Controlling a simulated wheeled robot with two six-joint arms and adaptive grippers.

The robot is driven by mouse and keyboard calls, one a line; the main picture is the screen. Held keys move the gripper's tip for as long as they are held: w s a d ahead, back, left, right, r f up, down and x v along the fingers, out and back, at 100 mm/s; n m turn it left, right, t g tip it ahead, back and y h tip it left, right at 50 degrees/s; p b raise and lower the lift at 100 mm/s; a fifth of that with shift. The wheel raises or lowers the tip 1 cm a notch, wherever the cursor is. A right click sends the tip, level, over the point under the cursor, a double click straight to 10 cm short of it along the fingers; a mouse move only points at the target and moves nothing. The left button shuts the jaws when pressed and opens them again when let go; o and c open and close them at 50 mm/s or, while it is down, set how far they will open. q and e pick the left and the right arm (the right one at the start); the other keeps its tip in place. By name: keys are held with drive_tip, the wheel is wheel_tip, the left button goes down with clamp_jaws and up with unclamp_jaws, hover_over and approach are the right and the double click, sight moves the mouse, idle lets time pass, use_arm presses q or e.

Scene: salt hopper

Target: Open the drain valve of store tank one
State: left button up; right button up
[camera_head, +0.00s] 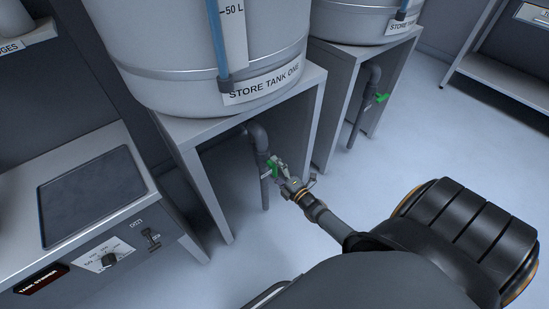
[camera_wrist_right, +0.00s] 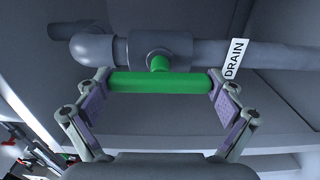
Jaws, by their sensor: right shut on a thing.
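Store tank one (camera_head: 195,50), a grey tank with a "STORE TANK ONE" label, stands on a grey stand. Its drain pipe (camera_head: 258,138) bends downward under the tank's front. The green drain valve handle (camera_head: 271,168) sits on this pipe. In the right wrist view the green handle (camera_wrist_right: 160,82) lies lengthwise along the grey pipe (camera_wrist_right: 200,48), beside a white "DRAIN" tag (camera_wrist_right: 234,59). My right gripper (camera_head: 284,179) is at the handle; in the wrist view its fingers (camera_wrist_right: 160,88) are shut on the handle's two ends. My left gripper is not in view.
A second store tank (camera_head: 350,25) with its own green valve handle (camera_head: 381,98) stands to the right. A bench with a dark plate (camera_head: 92,195) and a knob is at the left. The floor (camera_head: 440,130) at right is clear up to a shelf unit (camera_head: 505,75).

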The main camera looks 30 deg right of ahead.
idle(0.5)
drive_tip(key=o, duration=0.8)
drive_tip(key=shift+s, duration=0.1)
drive_tip(key=s, duration=1.1)
drive_tip(key=shift+s+d, duration=0.4)
drive_tip(key=shift+d, duration=0.05)
